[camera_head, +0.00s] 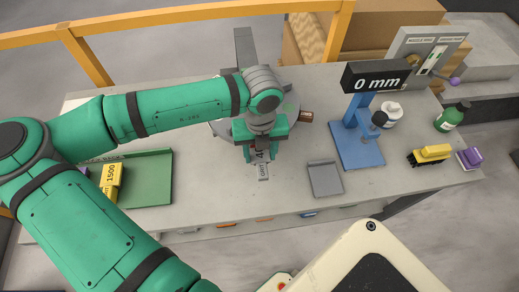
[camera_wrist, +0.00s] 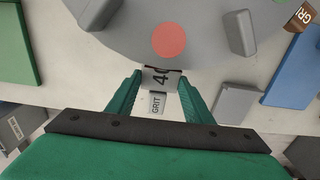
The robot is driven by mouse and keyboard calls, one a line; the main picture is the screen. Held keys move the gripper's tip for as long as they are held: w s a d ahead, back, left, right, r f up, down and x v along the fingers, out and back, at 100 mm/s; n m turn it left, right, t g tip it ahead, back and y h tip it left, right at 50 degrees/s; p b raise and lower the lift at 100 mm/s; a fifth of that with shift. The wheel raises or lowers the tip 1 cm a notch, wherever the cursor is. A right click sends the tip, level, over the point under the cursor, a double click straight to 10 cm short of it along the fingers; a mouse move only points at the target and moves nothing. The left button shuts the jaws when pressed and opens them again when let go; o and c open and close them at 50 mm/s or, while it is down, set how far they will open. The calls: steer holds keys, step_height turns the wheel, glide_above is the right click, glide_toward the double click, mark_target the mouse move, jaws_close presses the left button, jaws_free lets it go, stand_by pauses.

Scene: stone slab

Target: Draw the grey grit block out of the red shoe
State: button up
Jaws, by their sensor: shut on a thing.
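A grey grit block (camera_wrist: 157,104) with black "GRIT" and a partly visible "4" on pale labels stands between my gripper's fingers. My gripper (camera_wrist: 156,88) is shut on it, with one green finger on either side. The head view shows the same block (camera_head: 263,171) just below my gripper (camera_head: 260,153), over the front middle of the stone slab. I cannot make out a red shoe in either view. The block's far end and underside are hidden, so I cannot tell what it touches there.
A round grey plate (camera_wrist: 120,35) with a salmon disc (camera_wrist: 169,40) lies beyond my gripper. An empty-looking grey holder (camera_head: 325,179) and a blue stand (camera_head: 357,149) reading "0 mm" are to the right. A green tray (camera_head: 150,180) with a yellow 1500 block (camera_head: 111,178) is at left.

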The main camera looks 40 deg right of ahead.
mark_target(262, 170)
steer(key=shift+s+a, duration=0.55)
steer(key=shift+s, duration=0.3)
steer(key=shift+s+a, duration=0.55)
steer(key=shift+s, duration=0.25)
steer(key=shift+s, duration=0.2)
steer(key=shift+r, duration=0.1)
steer(key=s+r, duration=0.1)
steer(key=s+a+r, duration=0.1)
steer(key=r, duration=0.1)
steer(key=shift+s+a, duration=0.25)
steer(key=shift+a, duration=0.05)
